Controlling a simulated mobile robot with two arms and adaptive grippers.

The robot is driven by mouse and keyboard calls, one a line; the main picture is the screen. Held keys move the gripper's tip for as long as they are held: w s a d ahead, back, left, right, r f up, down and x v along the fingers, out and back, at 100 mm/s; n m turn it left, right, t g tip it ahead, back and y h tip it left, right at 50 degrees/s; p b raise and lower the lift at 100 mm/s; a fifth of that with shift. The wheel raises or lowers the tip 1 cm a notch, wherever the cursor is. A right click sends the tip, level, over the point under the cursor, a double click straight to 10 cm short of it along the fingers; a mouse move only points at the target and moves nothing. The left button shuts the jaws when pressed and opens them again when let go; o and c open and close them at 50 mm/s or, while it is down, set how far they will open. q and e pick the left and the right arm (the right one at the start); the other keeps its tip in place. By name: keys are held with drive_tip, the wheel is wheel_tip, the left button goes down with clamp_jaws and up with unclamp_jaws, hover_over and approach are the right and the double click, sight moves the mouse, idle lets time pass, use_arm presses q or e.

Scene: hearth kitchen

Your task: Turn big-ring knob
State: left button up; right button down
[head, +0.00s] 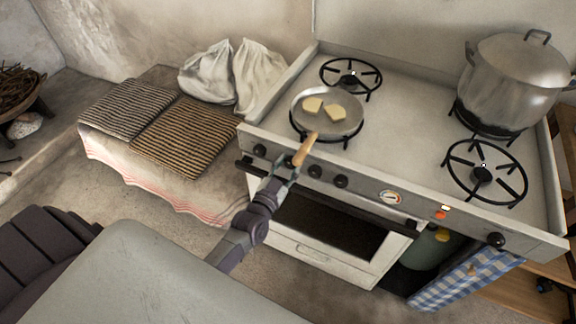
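The white stove (400,150) has black knobs along its front panel. One knob (259,150) is left of my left gripper, and two more, a nearer one (315,171) and a farther one (340,181), are to its right. Another knob (496,240) is at the panel's right end. I cannot tell which is the big-ring knob. My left gripper (289,165) is at the front panel, just below the pan's wooden handle (305,150), and covers part of the panel. Its fingers are too small to tell open from shut. My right gripper is not in view.
A pan (338,124) with two pale pieces stands on the front left burner, its handle overhanging the front edge. A lidded pot (511,85) stands at the back right. An oven door handle (335,203) runs below the knobs. The front right burner (483,174) is bare.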

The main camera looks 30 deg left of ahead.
use_arm(q)
drive_tip(key=c, duration=0.4)
drive_tip(key=n, duration=0.3)
drive_tip(key=shift+n, duration=0.4)
drive_tip(key=n, duration=0.3)
drive_tip(key=shift+n, duration=0.3)
drive_tip(key=n, duration=0.6)
drive_tip(key=shift+n, duration=0.3)
drive_tip(key=o, duration=1.2)
drive_tip(key=shift+c, duration=0.2)
